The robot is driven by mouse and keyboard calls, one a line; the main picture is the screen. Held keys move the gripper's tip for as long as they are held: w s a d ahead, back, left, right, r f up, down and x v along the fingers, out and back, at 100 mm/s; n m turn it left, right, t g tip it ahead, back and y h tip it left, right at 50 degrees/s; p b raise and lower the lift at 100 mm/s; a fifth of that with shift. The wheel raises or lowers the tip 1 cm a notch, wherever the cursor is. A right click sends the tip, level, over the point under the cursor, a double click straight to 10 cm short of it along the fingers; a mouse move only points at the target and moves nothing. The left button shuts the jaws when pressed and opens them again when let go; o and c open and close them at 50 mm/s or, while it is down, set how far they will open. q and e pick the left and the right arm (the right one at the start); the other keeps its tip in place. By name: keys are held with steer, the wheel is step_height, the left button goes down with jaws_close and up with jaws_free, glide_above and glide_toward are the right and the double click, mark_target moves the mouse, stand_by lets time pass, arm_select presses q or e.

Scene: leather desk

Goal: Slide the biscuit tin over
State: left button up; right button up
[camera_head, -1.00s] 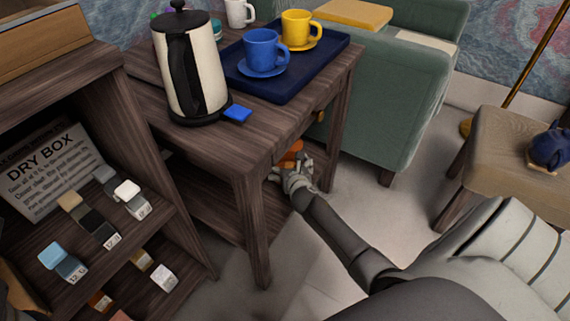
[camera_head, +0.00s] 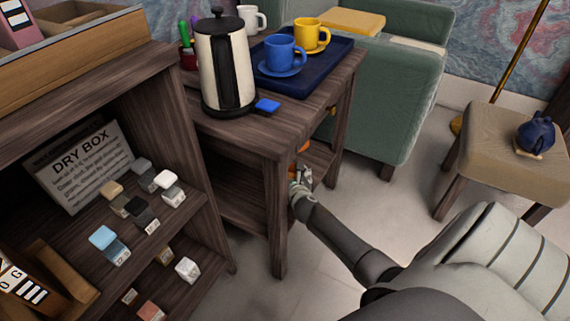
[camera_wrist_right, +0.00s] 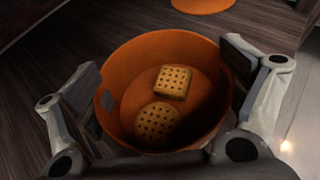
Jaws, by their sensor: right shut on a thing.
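The biscuit tin (camera_wrist_right: 150,55) is a round, open orange tin with one square and one round biscuit inside, seen in the right wrist view. It stands on the dark wooden lower shelf of the side table. My right gripper (camera_wrist_right: 165,80) is shut on it, with a finger on either side of its wall. In the head view my right gripper (camera_head: 302,178) reaches in low beside the table's front leg, and only bits of orange show there. My left gripper is not in view.
A round orange piece (camera_wrist_right: 203,4) lies on the shelf beyond the tin. The side table (camera_head: 250,130) carries a kettle (camera_head: 222,65) and a blue tray (camera_head: 300,80) with cups. An open cabinet (camera_head: 165,65) stands at left.

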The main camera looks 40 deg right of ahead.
steer(key=shift+s+a, duration=0.1)
steer(key=shift+a, duration=0.1)
steer(key=o, duration=0.8)
steer(key=v, duration=1.2)
steer(key=shift+s+f, duration=0.1)
stand_by(0.4)
